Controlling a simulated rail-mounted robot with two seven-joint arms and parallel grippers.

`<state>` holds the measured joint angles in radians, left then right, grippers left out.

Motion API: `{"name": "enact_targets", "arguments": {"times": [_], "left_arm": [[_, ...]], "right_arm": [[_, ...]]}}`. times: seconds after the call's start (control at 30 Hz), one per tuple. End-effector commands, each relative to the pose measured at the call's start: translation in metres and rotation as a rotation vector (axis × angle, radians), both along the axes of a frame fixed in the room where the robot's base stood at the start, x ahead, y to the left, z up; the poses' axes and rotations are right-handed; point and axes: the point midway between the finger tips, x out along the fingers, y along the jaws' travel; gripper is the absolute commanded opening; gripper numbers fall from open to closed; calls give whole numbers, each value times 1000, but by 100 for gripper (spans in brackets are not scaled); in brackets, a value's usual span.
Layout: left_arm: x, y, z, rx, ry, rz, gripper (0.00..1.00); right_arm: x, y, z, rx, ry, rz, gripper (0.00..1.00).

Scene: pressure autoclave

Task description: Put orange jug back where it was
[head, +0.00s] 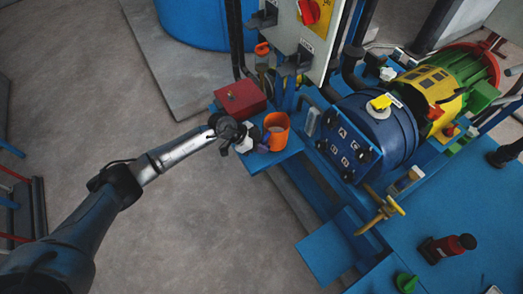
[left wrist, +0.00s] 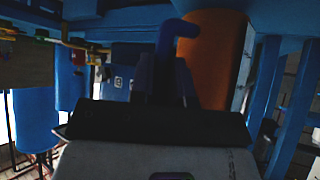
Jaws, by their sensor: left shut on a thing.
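The orange jug (head: 278,126) is at the small blue shelf (head: 262,163) left of the blue vessel in the head view. It looks upright with its open top up; whether its base touches the shelf is hard to tell. My left gripper (head: 262,143) is at the jug's left side, shut on the jug. In the left wrist view the jug (left wrist: 218,50) fills the top right behind the dark fingers (left wrist: 175,70); the exact grip contact is dark. My right gripper is not in view.
A red box (head: 240,98) sits on the shelf just behind the jug. A post and a grey control panel (head: 312,35) rise behind it. The blue vessel (head: 378,130) with black knobs stands to the right. Open floor lies to the left.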

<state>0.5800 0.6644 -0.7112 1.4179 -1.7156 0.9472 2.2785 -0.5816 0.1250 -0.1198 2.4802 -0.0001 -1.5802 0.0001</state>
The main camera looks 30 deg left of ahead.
Motion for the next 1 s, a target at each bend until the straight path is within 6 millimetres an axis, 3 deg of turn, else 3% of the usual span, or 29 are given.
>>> {"name": "enact_targets", "arguments": {"times": [0.03,0.13,0.57,0.6,0.83,1.0], "left_arm": [[1,0,-12,-2,-1,1,0],[1,0,-19,-2,-3,1,0],[1,0,-21,-2,-1,0,0],[0,0,-23,-2,1,0,20],[0,0,-23,0,0,0,42],[0,0,-23,0,0,0,42]], "right_arm": [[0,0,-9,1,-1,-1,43],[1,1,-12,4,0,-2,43],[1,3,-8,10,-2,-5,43],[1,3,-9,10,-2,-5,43],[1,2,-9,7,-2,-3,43],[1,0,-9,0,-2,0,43]]}}
